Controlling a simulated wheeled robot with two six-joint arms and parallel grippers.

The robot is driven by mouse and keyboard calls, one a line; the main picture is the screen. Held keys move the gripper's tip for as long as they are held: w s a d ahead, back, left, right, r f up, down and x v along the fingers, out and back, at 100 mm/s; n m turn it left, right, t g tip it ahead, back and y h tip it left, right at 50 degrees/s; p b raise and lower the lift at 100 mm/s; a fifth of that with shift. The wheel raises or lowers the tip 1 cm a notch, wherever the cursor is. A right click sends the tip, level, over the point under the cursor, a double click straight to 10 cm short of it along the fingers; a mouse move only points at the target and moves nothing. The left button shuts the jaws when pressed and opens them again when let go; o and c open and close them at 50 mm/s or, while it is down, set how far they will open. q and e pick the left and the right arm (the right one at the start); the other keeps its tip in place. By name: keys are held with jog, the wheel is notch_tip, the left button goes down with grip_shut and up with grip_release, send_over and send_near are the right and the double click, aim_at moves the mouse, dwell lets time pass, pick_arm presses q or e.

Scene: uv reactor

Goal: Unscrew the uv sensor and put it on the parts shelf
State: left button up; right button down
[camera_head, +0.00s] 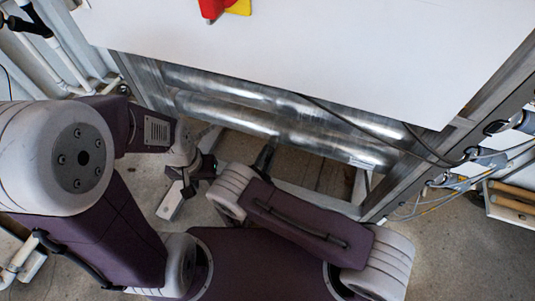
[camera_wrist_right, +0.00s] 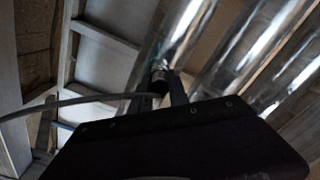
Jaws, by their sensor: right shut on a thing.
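The UV sensor (camera_wrist_right: 160,75) shows in the right wrist view as a small metallic cylinder with a dark lower end, against the underside of a shiny steel tube (camera_wrist_right: 187,30). My right gripper (camera_wrist_right: 163,92) is shut on its dark end. In the head view my right gripper (camera_head: 265,156) reaches up to the lower steel tube (camera_head: 235,116), and the sensor is hidden there. My left gripper (camera_head: 187,187) hangs left of it, below the tubes, apart from the sensor. I cannot tell whether its fingers are open. I cannot identify the parts shelf with certainty.
A large white panel (camera_head: 300,55) with a red and yellow switch (camera_head: 224,8) stands above the tubes. A metal frame post (camera_head: 415,160) bounds the right side. A tray with wooden-looking bars (camera_head: 514,203) is at far right. A thin cable (camera_wrist_right: 80,102) crosses near my right gripper.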

jog(key=n, duration=0.5)
jog(key=c, duration=1.2)
grip_release()
